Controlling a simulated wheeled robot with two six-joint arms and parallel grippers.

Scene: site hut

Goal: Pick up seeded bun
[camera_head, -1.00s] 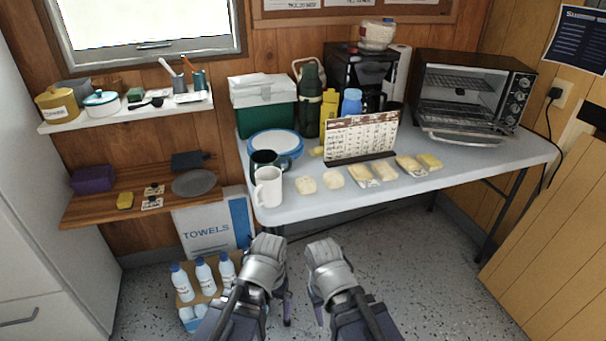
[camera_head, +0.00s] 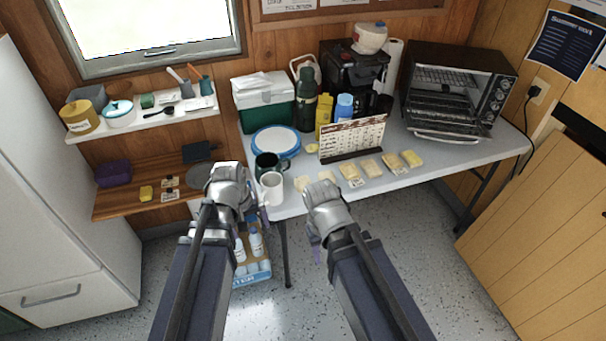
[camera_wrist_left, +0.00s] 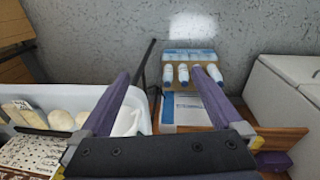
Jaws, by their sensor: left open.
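Two pale round buns lie near the front edge of the white table (camera_head: 455,158). I cannot tell which has seeds. My left gripper (camera_head: 252,205) is open and empty, at the table's front-left corner, apart from the buns. My right gripper (camera_head: 316,240) is in front of the table edge, its fingers mostly hidden behind its wrist.
A white mug (camera_head: 271,189) and dark green mug (camera_head: 268,165) stand left of the buns. Wrapped sandwiches (camera_head: 371,167) lie to their right, with a calendar (camera_head: 352,138) behind. A wooden shelf (camera_head: 125,204) is at left. Bottles (camera_head: 256,243) stand in a crate below.

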